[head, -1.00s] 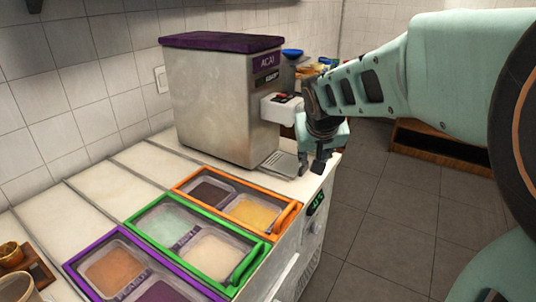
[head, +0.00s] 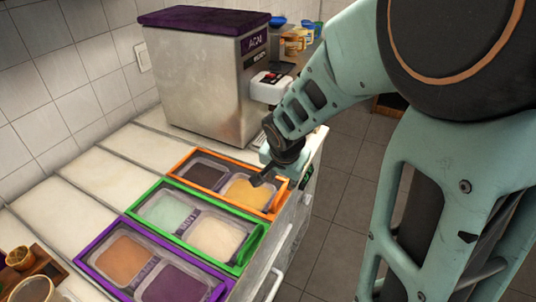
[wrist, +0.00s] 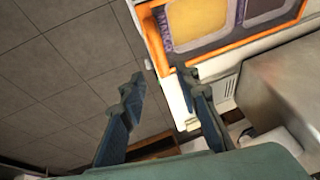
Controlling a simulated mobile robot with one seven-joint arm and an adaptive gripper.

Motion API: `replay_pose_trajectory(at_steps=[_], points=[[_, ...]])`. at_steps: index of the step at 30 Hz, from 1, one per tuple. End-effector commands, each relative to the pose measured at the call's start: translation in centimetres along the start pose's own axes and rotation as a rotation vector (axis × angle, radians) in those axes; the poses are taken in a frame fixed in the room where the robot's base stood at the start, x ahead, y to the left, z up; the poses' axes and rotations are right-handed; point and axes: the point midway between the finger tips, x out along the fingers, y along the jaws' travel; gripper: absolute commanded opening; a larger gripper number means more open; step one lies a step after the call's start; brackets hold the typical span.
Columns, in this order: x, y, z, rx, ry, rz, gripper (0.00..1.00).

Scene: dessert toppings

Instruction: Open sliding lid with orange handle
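The orange-framed lid (head: 186,158) lies over a dark topping and a yellow one, and looks closed. Its orange handle (head: 279,199) is on the front short side, partly hidden by my gripper (head: 264,178). In the wrist view, the orange frame (wrist: 240,43) shows at the upper right, with the handle end (wrist: 155,45) on its left. My gripper in the wrist view (wrist: 160,78) has its two fingers wide apart with nothing between them. The right fingertip appears close to the frame's corner; I cannot tell whether it touches.
A green-framed lid (head: 160,181) and a purple-framed lid (head: 84,249) lie nearer along the counter. The metal acai machine (head: 195,85) stands behind the orange lid. Small cups (head: 294,42) are at the back. Open floor (head: 335,190) lies right of the counter.

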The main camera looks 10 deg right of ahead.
Motion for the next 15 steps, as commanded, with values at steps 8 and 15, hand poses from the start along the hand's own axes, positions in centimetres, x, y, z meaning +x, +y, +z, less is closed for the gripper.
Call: replay_pose_trajectory(at_steps=[8,15], points=[[4.2,0.1,0.3,-0.001,-0.004,0.003,0.29],[8.3,0.1,0.2,-0.003,-0.003,0.001,0.29]])
